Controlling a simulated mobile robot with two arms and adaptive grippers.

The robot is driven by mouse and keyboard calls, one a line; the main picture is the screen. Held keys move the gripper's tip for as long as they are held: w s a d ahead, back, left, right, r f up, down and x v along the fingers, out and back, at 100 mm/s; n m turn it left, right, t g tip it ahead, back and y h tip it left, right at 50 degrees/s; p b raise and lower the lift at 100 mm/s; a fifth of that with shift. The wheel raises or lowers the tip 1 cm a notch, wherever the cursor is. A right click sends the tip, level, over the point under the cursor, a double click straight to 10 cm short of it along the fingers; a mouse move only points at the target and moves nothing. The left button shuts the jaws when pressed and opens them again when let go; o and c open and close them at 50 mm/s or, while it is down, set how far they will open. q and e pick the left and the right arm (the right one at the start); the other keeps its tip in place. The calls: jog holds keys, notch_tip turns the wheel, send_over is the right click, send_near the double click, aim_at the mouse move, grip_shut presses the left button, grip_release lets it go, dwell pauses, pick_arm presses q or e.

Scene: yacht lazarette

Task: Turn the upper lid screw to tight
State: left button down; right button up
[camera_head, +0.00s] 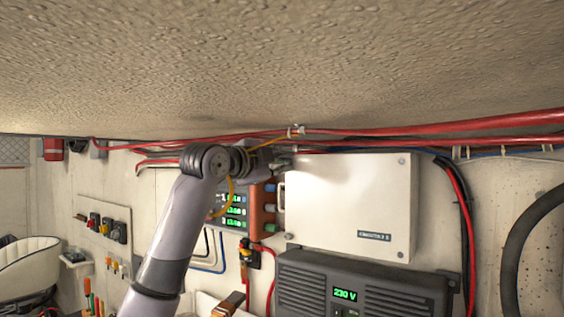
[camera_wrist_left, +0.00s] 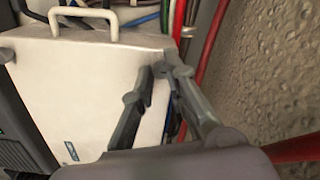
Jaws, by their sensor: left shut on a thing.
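The white box (camera_head: 345,205) hangs on the wall, and its lid faces me. My left gripper (camera_head: 284,161) is at the lid's upper left corner in the head view. In the left wrist view its fingers (camera_wrist_left: 163,74) come together at the edge of the white box (camera_wrist_left: 90,85), shut on the upper lid screw. The fingers hide the screw itself, so its turn position does not show. Other lid screws show at the upper right (camera_head: 402,161), lower left (camera_head: 289,237) and lower right (camera_head: 402,255) corners. My right gripper is not in view.
Red cables (camera_head: 430,128) run under the low textured ceiling (camera_head: 280,60), close above the gripper. A handle (camera_wrist_left: 82,14) is on the box's side. A red meter unit (camera_head: 262,212) stands left of the box, and a dark 230 V unit (camera_head: 390,295) sits below.

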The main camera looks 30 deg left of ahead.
pick_arm(q)
jog(key=shift+m, duration=0.6)
jog(key=c, duration=1.6)
grip_release()
jog(key=s, duration=0.4)
jog(key=s+a, duration=0.1)
jog(key=s, duration=0.7)
jog(key=shift+a, duration=0.3)
jog(key=shift+f, duration=0.1)
